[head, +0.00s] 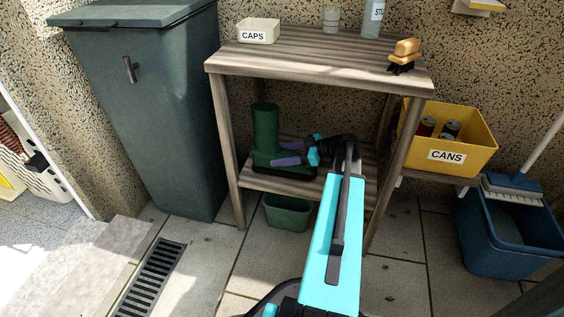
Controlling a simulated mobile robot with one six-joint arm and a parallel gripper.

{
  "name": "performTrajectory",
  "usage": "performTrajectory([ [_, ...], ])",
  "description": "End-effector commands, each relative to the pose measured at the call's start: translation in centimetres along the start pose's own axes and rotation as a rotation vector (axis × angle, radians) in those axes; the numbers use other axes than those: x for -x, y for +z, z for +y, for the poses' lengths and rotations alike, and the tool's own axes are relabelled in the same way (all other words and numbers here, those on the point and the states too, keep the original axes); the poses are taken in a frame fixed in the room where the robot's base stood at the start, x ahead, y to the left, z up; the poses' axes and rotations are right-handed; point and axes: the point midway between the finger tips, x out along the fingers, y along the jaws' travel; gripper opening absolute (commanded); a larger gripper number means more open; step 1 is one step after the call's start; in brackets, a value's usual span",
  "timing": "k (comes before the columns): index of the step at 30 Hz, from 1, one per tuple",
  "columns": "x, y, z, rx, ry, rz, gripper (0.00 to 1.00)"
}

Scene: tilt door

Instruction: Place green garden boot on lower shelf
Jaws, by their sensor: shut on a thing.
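A green garden boot (265,132) stands upright at the left part of the wooden lower shelf (262,183), under the table top. Its dark sole appears to be at the shelf boards, though I cannot tell if it bears fully on them. My gripper (287,153) reaches in from the right, with purple fingers at the boot's foot. The gripper is shut on the boot. The far finger and part of the boot's foot are hidden by the gripper. My cyan arm link covers the right part of the lower shelf.
Table legs (228,150) frame the shelf, and the table top (310,62) is above my gripper. It bears a CAPS box (258,29), a bottle (373,17) and a brush (404,54). A green tub (288,213) is below. A bin (145,110), yellow CANS crate (475,125) and blue bucket (505,235) flank the table.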

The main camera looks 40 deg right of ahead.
Motion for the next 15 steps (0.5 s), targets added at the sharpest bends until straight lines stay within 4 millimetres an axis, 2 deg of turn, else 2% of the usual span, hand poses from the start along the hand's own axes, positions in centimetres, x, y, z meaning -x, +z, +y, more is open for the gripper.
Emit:
performTrajectory([
  [7,-1.0,2.3,0.0,0.0,-0.001,0.003,0.17],
  [15,-1.1,2.5,0.0,0.001,-0.001,0.003,0.17],
])
